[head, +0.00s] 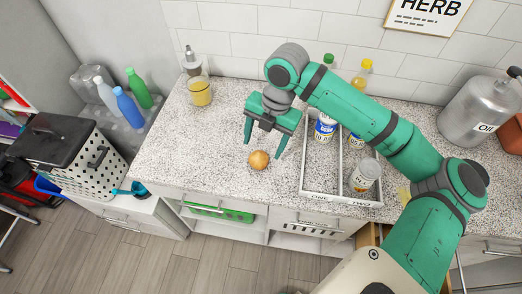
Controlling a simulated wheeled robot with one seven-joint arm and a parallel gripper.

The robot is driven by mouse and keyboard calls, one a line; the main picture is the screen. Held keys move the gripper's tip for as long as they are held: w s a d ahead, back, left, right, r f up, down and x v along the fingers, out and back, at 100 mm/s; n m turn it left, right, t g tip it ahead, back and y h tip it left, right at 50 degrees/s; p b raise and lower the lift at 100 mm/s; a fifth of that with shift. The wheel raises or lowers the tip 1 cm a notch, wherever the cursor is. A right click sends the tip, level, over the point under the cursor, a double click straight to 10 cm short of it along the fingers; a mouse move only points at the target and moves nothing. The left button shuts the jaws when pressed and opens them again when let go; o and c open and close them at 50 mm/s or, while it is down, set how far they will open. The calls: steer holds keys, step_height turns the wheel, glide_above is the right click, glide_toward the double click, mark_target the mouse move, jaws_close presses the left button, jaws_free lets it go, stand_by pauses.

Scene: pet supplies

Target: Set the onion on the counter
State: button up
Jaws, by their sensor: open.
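The onion (258,160) is small, round and golden brown. It appears to rest on the speckled counter (205,145), near the front edge and left of the white divided tray. My gripper (263,150) is open, with its two green fingers spread apart above and to either side of the onion. The fingertips point down toward the counter. I cannot tell from this single view whether either finger touches the onion.
A white divided tray (330,197) with cans and bottles stands just right of my gripper. A jar of yellow liquid (201,92) stands at the back left, and a metal oil canister (478,110) at the right. The counter's left part is clear.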

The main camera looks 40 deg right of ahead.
mark_target(266, 156)
steer(key=r, duration=0.4)
steer(key=d+r, duration=0.1)
steer(key=shift+s+r, duration=0.1)
steer(key=shift+r, duration=0.3)
